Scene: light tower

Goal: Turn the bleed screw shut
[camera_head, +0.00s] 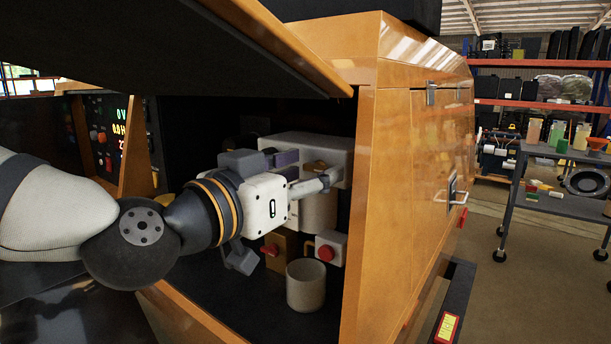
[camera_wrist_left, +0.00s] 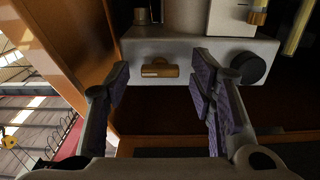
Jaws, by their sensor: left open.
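A small brass-coloured piece (camera_wrist_left: 158,70), which looks like the bleed screw, sits on the face of a pale grey block (camera_wrist_left: 190,48) in the left wrist view. In that view its bar lies crosswise. In the head view the brass piece (camera_head: 314,166) shows on the block (camera_head: 330,146) inside the orange cabinet. My left gripper (camera_wrist_left: 160,84) is open, with one purple-padded finger to each side of the brass piece in the picture. No contact with it shows. In the head view my left gripper (camera_head: 306,171) reaches in front of the block. My right gripper is not in view.
A pale cylinder (camera_head: 319,212) hangs below the block. Lower are a red knob (camera_head: 326,253), a red lever (camera_head: 270,249) and a beige cup (camera_head: 306,286). A black knob (camera_wrist_left: 250,67) sits beside the brass piece. The cabinet's orange wall (camera_head: 372,200) stands close right; its lid (camera_head: 285,45) hangs above.

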